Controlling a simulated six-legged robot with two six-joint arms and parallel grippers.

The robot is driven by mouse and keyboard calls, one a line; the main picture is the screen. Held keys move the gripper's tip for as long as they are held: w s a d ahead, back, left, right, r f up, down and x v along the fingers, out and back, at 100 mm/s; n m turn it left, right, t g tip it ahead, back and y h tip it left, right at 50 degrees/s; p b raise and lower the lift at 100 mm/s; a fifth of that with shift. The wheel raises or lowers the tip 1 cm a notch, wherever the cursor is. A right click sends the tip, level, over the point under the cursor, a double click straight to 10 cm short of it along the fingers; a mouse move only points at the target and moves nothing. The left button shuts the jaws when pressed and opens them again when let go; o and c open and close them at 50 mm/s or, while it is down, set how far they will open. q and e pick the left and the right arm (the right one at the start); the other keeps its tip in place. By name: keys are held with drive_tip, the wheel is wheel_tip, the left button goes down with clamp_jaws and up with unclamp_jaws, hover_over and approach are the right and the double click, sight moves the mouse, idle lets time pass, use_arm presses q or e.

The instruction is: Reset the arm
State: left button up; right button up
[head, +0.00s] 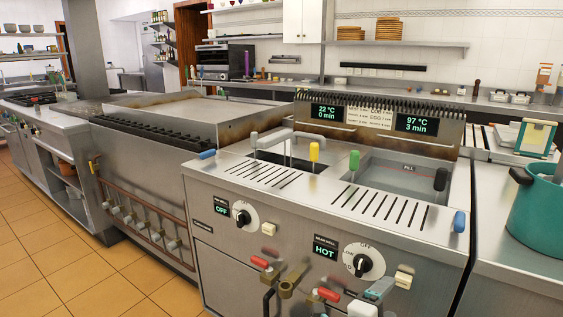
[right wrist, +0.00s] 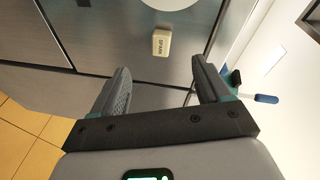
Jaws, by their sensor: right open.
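My right gripper (head: 376,292) is low in the head view, in front of the cooker's steel front panel (head: 225,255) and below the right dial (head: 364,264). In the right wrist view my right gripper (right wrist: 161,66) shows two dark fingers spread apart with nothing between them. A cream button marked SPARK (right wrist: 160,45) is on the panel beyond the fingertips, apart from them. My left gripper is in neither view.
Red-handled valves (head: 328,294) and a brass valve (head: 290,284) stick out near my right gripper. A teal pot (head: 538,215) stands on the right counter. Tiled floor (head: 60,245) is clear at the left.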

drive_tip(key=s+d+f+n+g+y+p, duration=0.2)
drive_tip(key=s+f+n+g+y+p, duration=0.2)
drive_tip(key=s+f+n+y+p, duration=0.9)
use_arm(q)
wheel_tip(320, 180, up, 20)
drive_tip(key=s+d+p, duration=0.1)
drive_tip(key=p, duration=0.3)
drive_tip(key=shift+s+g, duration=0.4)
use_arm(e)
drive_tip(key=s+a+f+n+g+y, duration=0.1)
drive_tip(key=s+a+n+g+y, duration=0.2)
drive_tip(key=s+a+n+g, duration=0.4)
drive_tip(key=s+a+n, duration=0.2)
drive_tip(key=s+a, duration=0.2)
drive_tip(key=s, duration=0.2)
drive_tip(key=shift+a, duration=0.35)
drive_tip(key=shift+f, duration=0.1)
